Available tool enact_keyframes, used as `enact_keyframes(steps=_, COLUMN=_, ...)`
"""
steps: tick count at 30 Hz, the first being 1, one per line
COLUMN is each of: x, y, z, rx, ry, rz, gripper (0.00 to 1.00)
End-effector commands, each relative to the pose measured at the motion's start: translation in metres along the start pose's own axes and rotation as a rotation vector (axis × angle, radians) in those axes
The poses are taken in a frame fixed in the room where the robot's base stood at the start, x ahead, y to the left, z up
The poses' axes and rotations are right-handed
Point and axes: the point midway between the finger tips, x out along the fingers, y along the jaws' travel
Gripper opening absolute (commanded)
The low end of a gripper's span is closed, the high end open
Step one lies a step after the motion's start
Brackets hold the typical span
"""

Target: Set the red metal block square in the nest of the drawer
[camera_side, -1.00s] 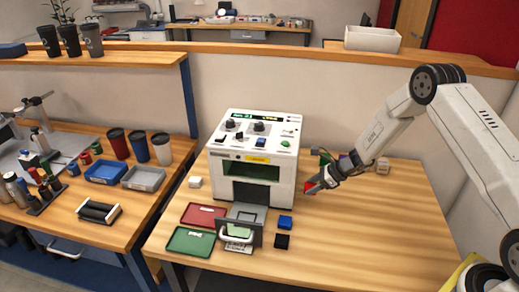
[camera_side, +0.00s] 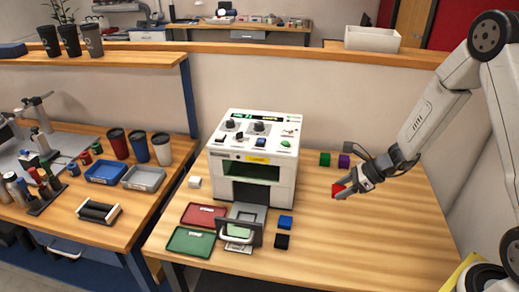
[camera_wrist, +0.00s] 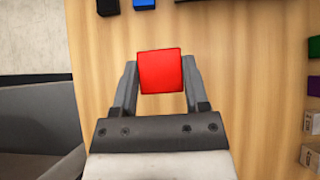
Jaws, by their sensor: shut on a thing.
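The red metal block (camera_side: 337,191) is held at the tips of my gripper (camera_side: 346,191), above the right part of the table. In the wrist view the red block (camera_wrist: 161,71) sits between the two fingers of my gripper (camera_wrist: 161,84), its near face looking square to them. The drawer (camera_side: 243,228) is pulled out at the front of the white laser marker (camera_side: 254,160), left of my gripper.
Blue (camera_side: 285,222) and black (camera_side: 282,241) blocks lie right of the drawer. Red (camera_side: 204,215) and green (camera_side: 190,241) trays lie left of it. Green (camera_side: 325,159) and purple (camera_side: 344,161) blocks stand behind my gripper. The table's front right is clear.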

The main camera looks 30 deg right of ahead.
Motion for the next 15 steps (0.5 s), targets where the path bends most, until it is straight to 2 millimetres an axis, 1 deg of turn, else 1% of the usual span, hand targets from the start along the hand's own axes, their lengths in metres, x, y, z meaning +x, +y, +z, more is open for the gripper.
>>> enact_keyframes(steps=1, x=-0.0040, y=0.0035, z=-0.0003, rx=0.000, ry=-0.001, rz=-0.001, gripper=0.00)
enact_keyframes(steps=6, x=-0.0105, y=0.0109, z=-0.0015, rx=0.000, ry=0.000, rz=0.000, gripper=0.00)
enact_keyframes(steps=15, x=-0.0128, y=0.0133, z=-0.0019, rx=-0.001, ry=0.000, rz=0.000, gripper=0.00)
